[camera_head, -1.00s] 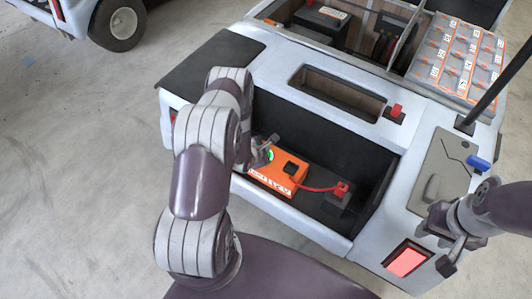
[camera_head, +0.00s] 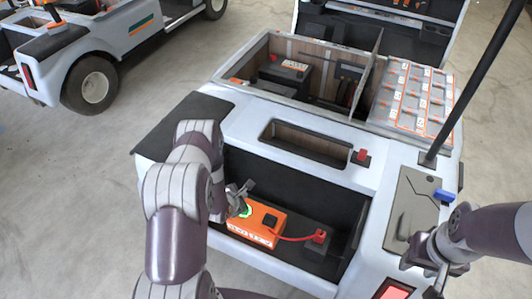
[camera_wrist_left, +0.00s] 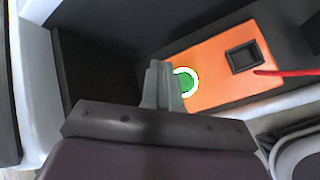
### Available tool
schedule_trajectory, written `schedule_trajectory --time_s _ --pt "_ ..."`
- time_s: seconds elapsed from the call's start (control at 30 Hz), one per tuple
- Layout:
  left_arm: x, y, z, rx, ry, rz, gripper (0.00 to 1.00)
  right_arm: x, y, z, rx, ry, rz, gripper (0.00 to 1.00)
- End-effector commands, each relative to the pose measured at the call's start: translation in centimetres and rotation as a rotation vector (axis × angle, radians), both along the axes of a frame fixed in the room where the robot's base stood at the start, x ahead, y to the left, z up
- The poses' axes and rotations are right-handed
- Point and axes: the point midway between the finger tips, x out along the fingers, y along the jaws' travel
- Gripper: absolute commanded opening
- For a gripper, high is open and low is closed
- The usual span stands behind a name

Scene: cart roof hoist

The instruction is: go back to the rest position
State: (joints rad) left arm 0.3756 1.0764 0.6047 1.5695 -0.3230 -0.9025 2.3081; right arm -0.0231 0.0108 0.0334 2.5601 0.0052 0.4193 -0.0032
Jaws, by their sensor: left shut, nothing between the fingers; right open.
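My left gripper (camera_head: 240,190) is shut and empty. It is at the left end of an orange box (camera_head: 262,226) in the open rear bay of the cart (camera_head: 300,150). In the left wrist view the shut fingers (camera_wrist_left: 160,85) stand beside a lit green round button with a white ring (camera_wrist_left: 187,82) on the orange box (camera_wrist_left: 222,72); I cannot tell whether they touch it. My right gripper (camera_head: 432,262) is open and empty over the cart's right rear corner, near a grey panel (camera_head: 412,212).
A red cable (camera_head: 295,238) runs from the orange box to a red plug (camera_head: 320,236). A dark post (camera_head: 480,90) rises at the right. A blue handle (camera_head: 444,196) and a red switch (camera_head: 362,155) stick up nearby. Grey battery blocks (camera_head: 415,100) lie behind. Another cart (camera_head: 110,45) stands left.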

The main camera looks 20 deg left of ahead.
Motion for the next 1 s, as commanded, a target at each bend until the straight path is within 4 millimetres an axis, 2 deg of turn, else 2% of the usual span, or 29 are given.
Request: schedule_trajectory --time_s 0.17,0.27,0.37,0.4,0.43,0.47,0.5,0.57,0.6,0.7,0.8,0.87,0.93,1.0 --pt "0.0 0.0 0.0 0.010 0.000 -0.010 0.00 0.0 0.0 0.0 0.000 0.000 0.000 0.43" --pt "-0.7 0.0 -0.6 0.120 0.047 -0.124 0.00 0.0 0.0 0.0 0.000 0.000 0.000 0.43" --pt "-5.6 -0.6 -3.2 0.317 0.275 -0.417 0.00 0.0 0.0 0.0 0.000 0.000 0.000 0.43" --pt "-7.7 -0.7 -2.9 0.397 0.378 -0.586 0.00 0.0 0.0 0.1 0.000 0.000 0.000 0.43" --pt "-9.0 -0.8 -2.1 0.454 0.446 -0.730 0.00 0.0 0.0 0.1 0.000 0.000 0.000 0.43" --pt "-10.0 -1.1 -0.7 0.507 0.500 -0.881 0.00 0.0 0.0 0.1 0.000 0.000 0.000 0.43" --pt "-11.3 -1.6 1.6 0.565 0.558 -1.088 0.00 0.0 0.0 0.1 0.000 0.000 0.000 0.43" --pt "-13.1 -2.7 5.9 0.628 0.605 -1.396 0.00 0.0 0.0 0.1 0.000 0.000 0.000 0.43" --pt "-14.2 -3.6 9.0 0.659 0.610 -1.587 0.00 0.0 0.0 0.0 0.000 0.000 0.000 0.43" --pt "-17.1 -6.0 15.8 0.710 0.567 -1.949 0.00 0.0 0.0 0.0 0.000 0.000 0.000 0.43" --pt "-19.4 -8.3 21.3 0.770 0.493 -2.157 0.00 0.0 0.0 0.0 0.000 0.000 0.000 0.43" --pt "-20.4 -9.5 24.0 0.822 0.452 -2.200 0.00 0.0 0.0 0.0 0.000 0.000 0.000 0.43" --pt "-20.3 -10.6 26.7 0.931 0.398 -2.187 0.00 0.0 0.0 0.0 0.000 0.000 0.000 0.43" --pt "-18.8 -12.1 29.7 1.092 0.310 -2.167 0.00 0.0 0.0 0.0 0.000 0.000 0.000 0.43"
